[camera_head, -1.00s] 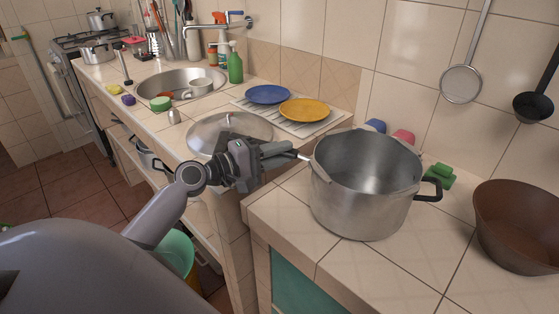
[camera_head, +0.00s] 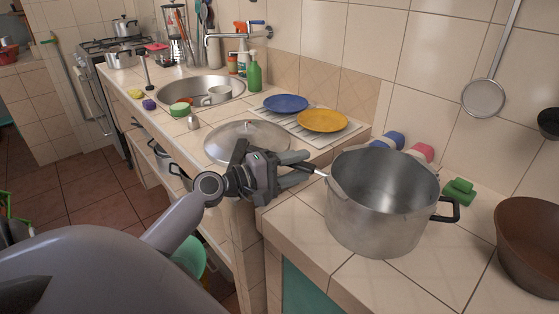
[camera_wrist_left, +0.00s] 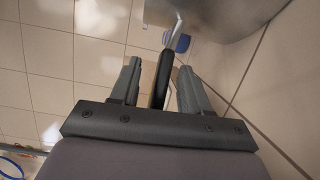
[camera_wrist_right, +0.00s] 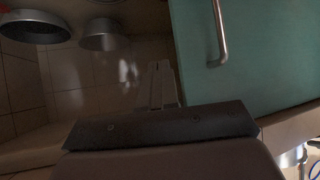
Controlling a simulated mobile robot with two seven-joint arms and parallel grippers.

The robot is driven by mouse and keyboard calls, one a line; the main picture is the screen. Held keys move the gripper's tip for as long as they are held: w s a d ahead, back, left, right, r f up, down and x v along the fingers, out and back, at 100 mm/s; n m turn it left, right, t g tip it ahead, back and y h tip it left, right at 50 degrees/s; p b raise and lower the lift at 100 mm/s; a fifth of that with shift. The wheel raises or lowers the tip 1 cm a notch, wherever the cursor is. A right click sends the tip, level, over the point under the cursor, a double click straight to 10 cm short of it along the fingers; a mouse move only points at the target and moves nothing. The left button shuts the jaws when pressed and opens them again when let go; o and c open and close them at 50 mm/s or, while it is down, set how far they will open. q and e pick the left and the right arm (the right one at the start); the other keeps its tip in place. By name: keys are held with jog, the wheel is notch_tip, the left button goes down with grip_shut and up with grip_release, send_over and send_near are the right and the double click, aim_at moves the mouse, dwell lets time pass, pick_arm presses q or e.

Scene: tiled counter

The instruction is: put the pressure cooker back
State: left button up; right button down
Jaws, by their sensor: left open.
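The pressure cooker (camera_head: 380,210), a large open steel pot with two black handles, stands upright on the tiled counter's near corner. Its left handle (camera_wrist_left: 161,78) lies between the two fingers of my left gripper (camera_wrist_left: 155,80). Those fingers are apart, with a gap visible on each side of the handle. In the head view my left gripper (camera_head: 295,162) is at the pot's left side. A round steel lid (camera_head: 247,142) lies on the counter behind my gripper. My right gripper (camera_wrist_right: 162,85) has its fingers together with nothing between them, beside a teal cabinet door.
A brown bowl (camera_head: 530,245) stands right of the pot, with a green sponge (camera_head: 458,190) between them. A blue plate (camera_head: 285,103) and a yellow plate (camera_head: 322,120) sit on the drainboard. The sink (camera_head: 205,90) and stove are farther left.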

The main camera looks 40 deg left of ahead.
pick_arm(q)
jog(key=b+v, duration=0.3)
jog(key=v, duration=0.9)
jog(key=shift+d+r, duration=0.1)
jog(key=shift+r, duration=0.05)
jog(key=shift+s, duration=0.1)
